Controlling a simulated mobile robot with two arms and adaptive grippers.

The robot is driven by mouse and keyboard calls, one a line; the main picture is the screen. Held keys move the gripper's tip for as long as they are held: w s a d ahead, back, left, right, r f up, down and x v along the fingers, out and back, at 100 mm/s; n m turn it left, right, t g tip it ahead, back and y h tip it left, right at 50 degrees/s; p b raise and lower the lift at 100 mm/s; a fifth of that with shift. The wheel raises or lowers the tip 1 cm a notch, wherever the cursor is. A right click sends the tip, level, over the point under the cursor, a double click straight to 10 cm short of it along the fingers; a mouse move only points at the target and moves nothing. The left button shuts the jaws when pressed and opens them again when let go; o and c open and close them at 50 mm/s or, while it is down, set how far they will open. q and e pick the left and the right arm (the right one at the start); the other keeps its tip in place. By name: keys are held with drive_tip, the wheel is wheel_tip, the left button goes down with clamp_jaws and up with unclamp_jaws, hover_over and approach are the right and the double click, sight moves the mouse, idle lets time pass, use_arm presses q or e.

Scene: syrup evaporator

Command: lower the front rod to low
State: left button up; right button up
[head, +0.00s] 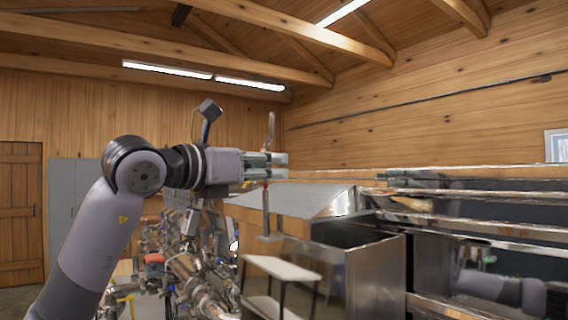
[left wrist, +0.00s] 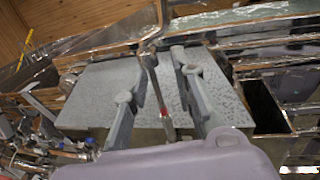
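A thin metal rod with a hooked top (head: 271,128) stands upright at my left gripper in the head view. Its red band (head: 265,186) shows just below the fingers, and its lower part runs down beside the steel pan. My left gripper (head: 268,165) is level, with its fingers at the rod. In the left wrist view the rod (left wrist: 154,75) and its red band (left wrist: 165,113) lie between the two spread fingers (left wrist: 160,90), with gaps visible on both sides. My right gripper is not seen.
Shiny steel evaporator pans (head: 375,275) fill the right side, with a sloped sheet-metal cover (head: 305,199) behind the rod. Pipes and valves (head: 195,275) crowd the area below my left arm. A small white-topped table (head: 283,268) appears low in the middle, perhaps as a reflection.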

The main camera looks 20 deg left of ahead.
use_arm(q)
drive_tip(key=v, duration=1.2)
drive_tip(key=shift+s+d, duration=0.15)
drive_tip(key=shift+d, duration=0.1)
drive_tip(key=shift+r, duration=0.15)
